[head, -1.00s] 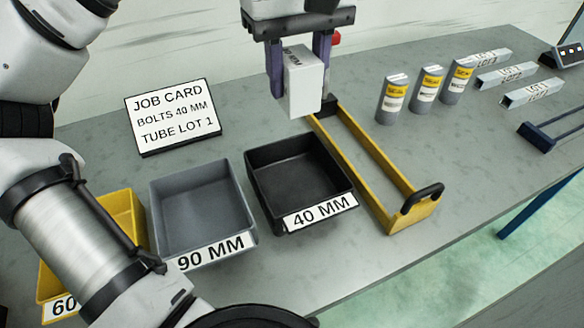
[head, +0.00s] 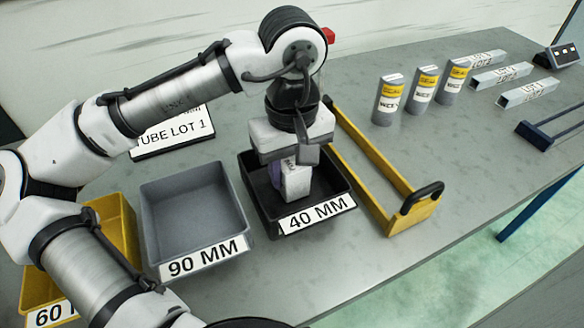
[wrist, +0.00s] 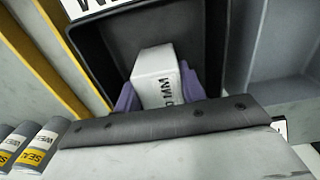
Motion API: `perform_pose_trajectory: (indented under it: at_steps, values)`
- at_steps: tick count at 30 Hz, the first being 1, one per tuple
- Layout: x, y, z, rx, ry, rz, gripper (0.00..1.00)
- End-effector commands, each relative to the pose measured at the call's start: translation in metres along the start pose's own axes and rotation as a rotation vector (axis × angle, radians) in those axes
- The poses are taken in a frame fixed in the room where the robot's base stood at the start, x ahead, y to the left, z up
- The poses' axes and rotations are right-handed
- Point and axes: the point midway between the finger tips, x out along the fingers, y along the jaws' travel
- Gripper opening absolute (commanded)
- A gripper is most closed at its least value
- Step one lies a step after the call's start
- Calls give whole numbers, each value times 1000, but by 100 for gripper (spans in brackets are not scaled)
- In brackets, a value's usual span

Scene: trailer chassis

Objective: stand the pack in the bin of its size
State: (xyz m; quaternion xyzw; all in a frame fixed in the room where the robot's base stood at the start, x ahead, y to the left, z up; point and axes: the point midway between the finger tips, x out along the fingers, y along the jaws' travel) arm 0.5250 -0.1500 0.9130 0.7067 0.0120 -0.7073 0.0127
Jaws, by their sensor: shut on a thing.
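The white box-shaped pack (head: 297,184) is upright inside the black bin labelled 40 MM (head: 335,182). My gripper (head: 287,178) is shut on the pack, a purple finger on each side. In the wrist view the pack (wrist: 156,65) stands between the purple fingers of my gripper (wrist: 160,88), with the black bin's walls (wrist: 100,60) around it. Its print ends in "0 MM"; the first digit is hard to read. I cannot tell whether its base touches the bin floor.
The grey 90 MM bin (head: 195,215) and yellow 60 MM bin (head: 118,222) stand to the left, empty where visible. A yellow tray with a black handle (head: 385,175) is close on the right. Labelled tubes (head: 424,90) stand further right.

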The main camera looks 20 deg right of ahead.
Motion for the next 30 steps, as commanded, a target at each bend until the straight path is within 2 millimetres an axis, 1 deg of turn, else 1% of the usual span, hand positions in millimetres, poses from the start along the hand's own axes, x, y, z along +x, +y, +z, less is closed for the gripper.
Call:
perform_pose_trajectory:
  at_steps: [11, 12, 16, 17, 26, 29, 30]
  values:
    - [5, 0, 0, 0, 0, 1, 8]
    - [6, 0, 0, 0, 0, 1, 42]
    - [5, 0, 0, 0, 0, 1, 59]
    - [5, 0, 0, 0, 0, 1, 62]
    - [3, 0, 0, 0, 1, 1, 62]
    - [-6, 0, -1, -1, 2, 1, 62]
    - [-12, 0, -1, -1, 2, 1, 62]
